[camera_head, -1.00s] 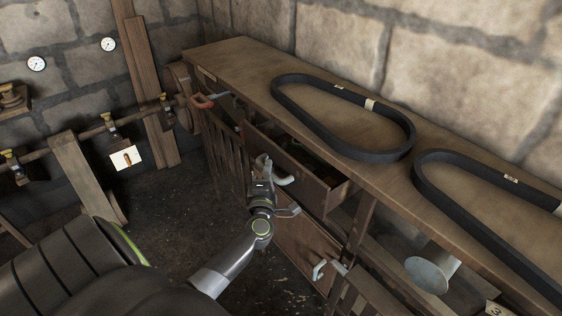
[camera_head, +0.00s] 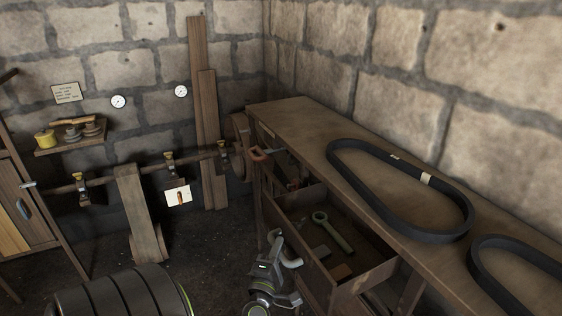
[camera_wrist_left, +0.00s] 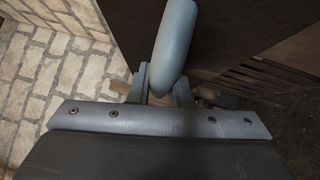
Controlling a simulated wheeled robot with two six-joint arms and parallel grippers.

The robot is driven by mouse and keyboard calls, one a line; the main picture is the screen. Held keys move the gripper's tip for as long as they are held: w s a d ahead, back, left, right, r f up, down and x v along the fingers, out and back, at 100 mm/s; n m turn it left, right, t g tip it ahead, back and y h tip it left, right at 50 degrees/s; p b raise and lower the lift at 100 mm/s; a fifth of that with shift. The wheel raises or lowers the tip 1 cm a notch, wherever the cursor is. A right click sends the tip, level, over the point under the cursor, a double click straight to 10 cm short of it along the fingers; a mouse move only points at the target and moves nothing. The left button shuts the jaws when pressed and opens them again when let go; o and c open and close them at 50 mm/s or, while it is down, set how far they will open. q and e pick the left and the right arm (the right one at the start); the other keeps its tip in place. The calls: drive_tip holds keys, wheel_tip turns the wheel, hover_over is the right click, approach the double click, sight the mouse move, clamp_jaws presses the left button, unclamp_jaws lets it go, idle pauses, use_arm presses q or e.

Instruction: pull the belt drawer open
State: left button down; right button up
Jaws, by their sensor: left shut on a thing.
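The belt drawer (camera_head: 375,278) stands pulled out from under the workbench. My right gripper is not in view.
Two black belts (camera_head: 345,198) lie on the workbench top (camera_head: 300,122). Dark floor (camera_head: 215,240) lies clear left of the drawer.

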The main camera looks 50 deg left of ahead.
use_arm(q)
drive_tip(key=c, duration=1.3)
unclamp_jaws()
drive_tip(key=shift+b+v, duration=3.8)
drive_tip(key=shift+v, duration=4.9)
